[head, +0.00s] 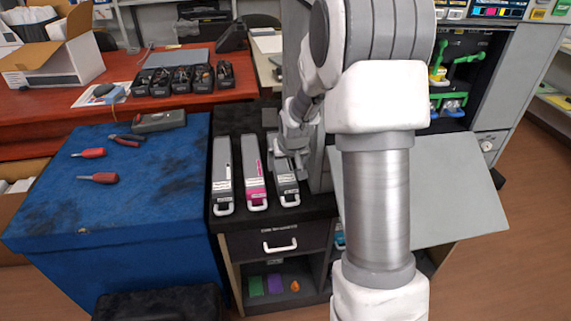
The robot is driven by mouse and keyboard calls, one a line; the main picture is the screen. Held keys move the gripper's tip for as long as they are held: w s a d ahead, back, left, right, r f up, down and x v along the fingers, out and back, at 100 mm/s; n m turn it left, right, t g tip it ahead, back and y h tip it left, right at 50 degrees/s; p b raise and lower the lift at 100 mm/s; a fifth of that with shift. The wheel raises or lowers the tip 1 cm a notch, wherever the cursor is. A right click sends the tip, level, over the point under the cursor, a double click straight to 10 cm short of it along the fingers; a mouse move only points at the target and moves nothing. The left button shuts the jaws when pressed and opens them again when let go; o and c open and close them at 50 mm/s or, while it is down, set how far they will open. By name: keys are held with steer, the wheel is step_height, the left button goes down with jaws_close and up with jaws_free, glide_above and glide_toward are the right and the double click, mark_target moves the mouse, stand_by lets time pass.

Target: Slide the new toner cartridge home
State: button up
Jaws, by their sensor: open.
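Three long toner cartridges with white front handles lie side by side on a black cabinet top. The left cartridge (222,172) is grey with a white label, the middle cartridge (254,178) has a magenta band, and the right cartridge (288,187) is dark grey. I cannot tell which one is the new one. My gripper (284,158) is open over the right cartridge, hiding part of it; I cannot tell whether they touch. The open printer bay (455,80) at the upper right shows green levers and a yellow part; my arm hides its left side.
The printer's grey front panel (455,175) hangs open. A blue-covered table (140,235) at the left holds red screwdrivers (98,178), pliers (127,138) and a grey device (158,121). Several black parts (180,80) stand on the red desk behind.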

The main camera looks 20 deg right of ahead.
mark_target(285, 172)
steer(key=b+x, duration=0.4)
steer(key=x, duration=0.4)
steer(key=shift+w+f, duration=0.1)
steer(key=shift+f, duration=0.05)
jaws_close()
stand_by(0.4)
stand_by(1.0)
steer(key=shift+r+p, duration=2.25)
steer(key=shift+r, duration=1.35)
